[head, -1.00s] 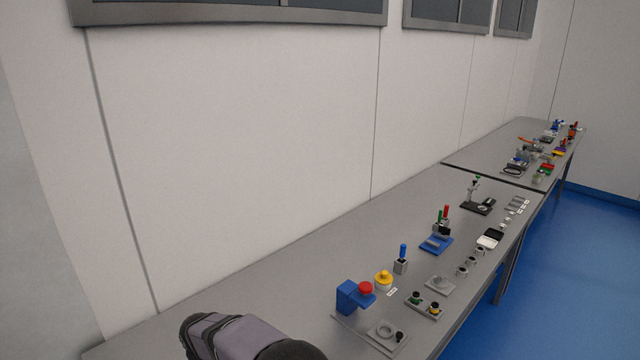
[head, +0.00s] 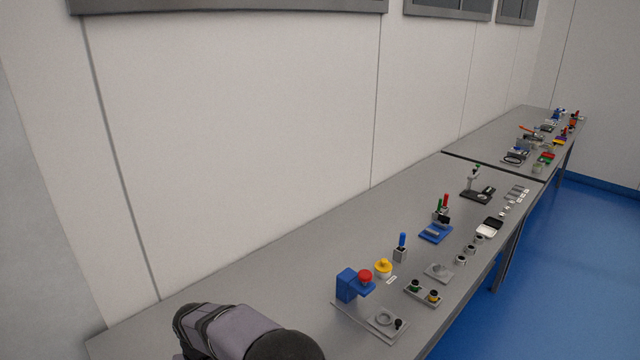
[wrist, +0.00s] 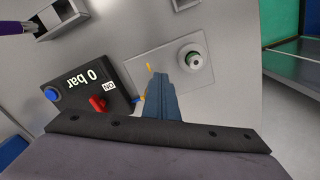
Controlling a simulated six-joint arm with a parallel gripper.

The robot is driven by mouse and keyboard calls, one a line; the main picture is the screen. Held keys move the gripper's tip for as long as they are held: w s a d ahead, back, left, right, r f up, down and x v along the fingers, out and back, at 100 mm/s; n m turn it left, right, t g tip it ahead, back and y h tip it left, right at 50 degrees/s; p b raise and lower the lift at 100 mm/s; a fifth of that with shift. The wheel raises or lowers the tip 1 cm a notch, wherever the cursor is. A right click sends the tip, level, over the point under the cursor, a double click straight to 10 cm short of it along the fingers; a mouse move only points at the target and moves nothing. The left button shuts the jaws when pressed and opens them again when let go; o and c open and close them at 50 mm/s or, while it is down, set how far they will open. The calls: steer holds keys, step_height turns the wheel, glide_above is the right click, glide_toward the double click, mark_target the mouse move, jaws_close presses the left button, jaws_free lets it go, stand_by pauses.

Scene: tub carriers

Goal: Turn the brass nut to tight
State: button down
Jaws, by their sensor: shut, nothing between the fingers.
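In the wrist view my gripper (wrist: 157,76) is shut and empty, its blue-grey fingers reaching over a light grey plate (wrist: 180,38). Small yellow-orange bits show beside the fingers, one at the tips and one at their left; I cannot tell whether they belong to the brass nut. The nut is not clearly seen and may be hidden behind the fingers. In the head view only a part of my arm shows at the bottom; the gripper is out of sight there.
Left of the plate in the wrist view is a black box (wrist: 90,88) reading "0 bar", with a red switch (wrist: 97,103) marked ON and a blue knob (wrist: 52,94). A grey open box (wrist: 62,18) is at the top left. The head view shows a long grey bench (head: 270,270) with several fixtures.

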steer(key=shift+a, duration=0.75)
steer(key=shift+s, duration=0.35)
stand_by(0.5)
steer(key=shift+r+p, duration=0.15)
steer(key=shift+p, duration=0.15)
step_height(320, 180, up, 6)
steer(key=p, duration=0.4)
steer(key=shift+f, duration=0.2)
steer(key=shift+w+d+f+b, duration=0.2)
steer(key=shift+d+f+b, duration=0.3)
steer(key=shift+f+b, duration=0.5)
steer(key=shift+w+d+f+b, duration=0.2)
steer(key=shift+d+f+b, duration=0.3)
steer(key=shift+f+b, duration=0.45)
steer(key=shift+w+d+f+b, duration=0.2)
steer(key=shift+d+f+b, duration=0.3)
steer(key=shift+f+b, duration=0.5)
steer(key=shift+w+a, duration=0.15)
